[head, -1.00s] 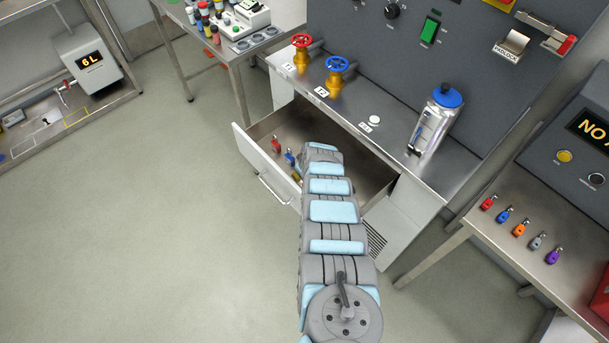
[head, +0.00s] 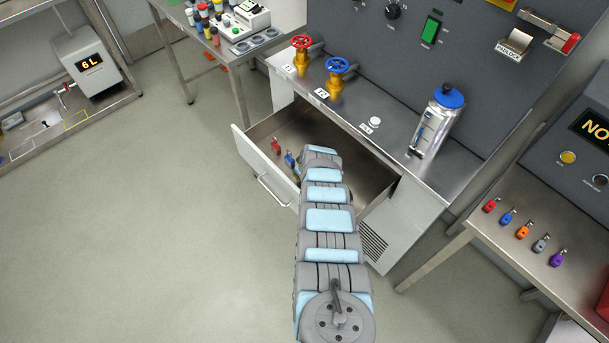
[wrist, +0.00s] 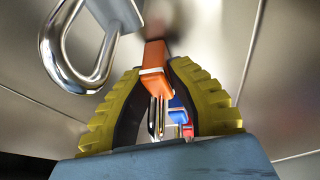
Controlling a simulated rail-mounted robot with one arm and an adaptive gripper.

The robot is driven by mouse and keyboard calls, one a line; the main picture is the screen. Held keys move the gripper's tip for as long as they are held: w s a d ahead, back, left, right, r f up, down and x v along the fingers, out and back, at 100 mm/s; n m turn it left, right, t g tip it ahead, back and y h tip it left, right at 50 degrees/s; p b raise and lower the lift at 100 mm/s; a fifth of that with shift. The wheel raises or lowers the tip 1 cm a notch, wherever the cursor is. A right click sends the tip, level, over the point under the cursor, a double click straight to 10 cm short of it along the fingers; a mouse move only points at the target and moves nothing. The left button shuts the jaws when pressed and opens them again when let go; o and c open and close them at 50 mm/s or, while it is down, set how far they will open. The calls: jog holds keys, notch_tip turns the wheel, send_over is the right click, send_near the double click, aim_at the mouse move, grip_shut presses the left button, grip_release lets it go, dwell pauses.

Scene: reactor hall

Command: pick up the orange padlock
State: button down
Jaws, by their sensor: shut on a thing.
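The orange padlock (wrist: 155,80) is between the yellow ribbed fingers of my gripper (wrist: 160,68) in the wrist view. The fingers are shut on its orange body, and its steel shackle points toward the palm. I cannot tell whether it touches the drawer floor. In the head view my arm reaches into the open drawer (head: 262,130) and hides the orange padlock and nearly all of my gripper.
A red padlock (head: 276,146) and a blue padlock (head: 289,160) stand in the drawer, left of my arm. A large steel shackle (wrist: 75,60) is close beside my left finger. Small coloured items, one orange (head: 522,232), line the right table.

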notch_tip(320, 180, up, 3)
jog(key=shift+r+p, duration=0.1)
jog(key=shift+p, duration=1.05)
jog(key=shift+s+r+p, duration=0.1)
jog(key=shift+r+p, duration=0.5)
jog(key=shift+r, duration=2.7)
jog(key=w+a+r, duration=0.3)
jog(key=a+r, duration=0.3)
jog(key=a, duration=0.5)
jog(key=shift+w+a+r+n, duration=0.15)
jog(key=shift+w+r+n, duration=0.15)
jog(key=shift+w, duration=0.1)
jog(key=shift+r, duration=0.1)
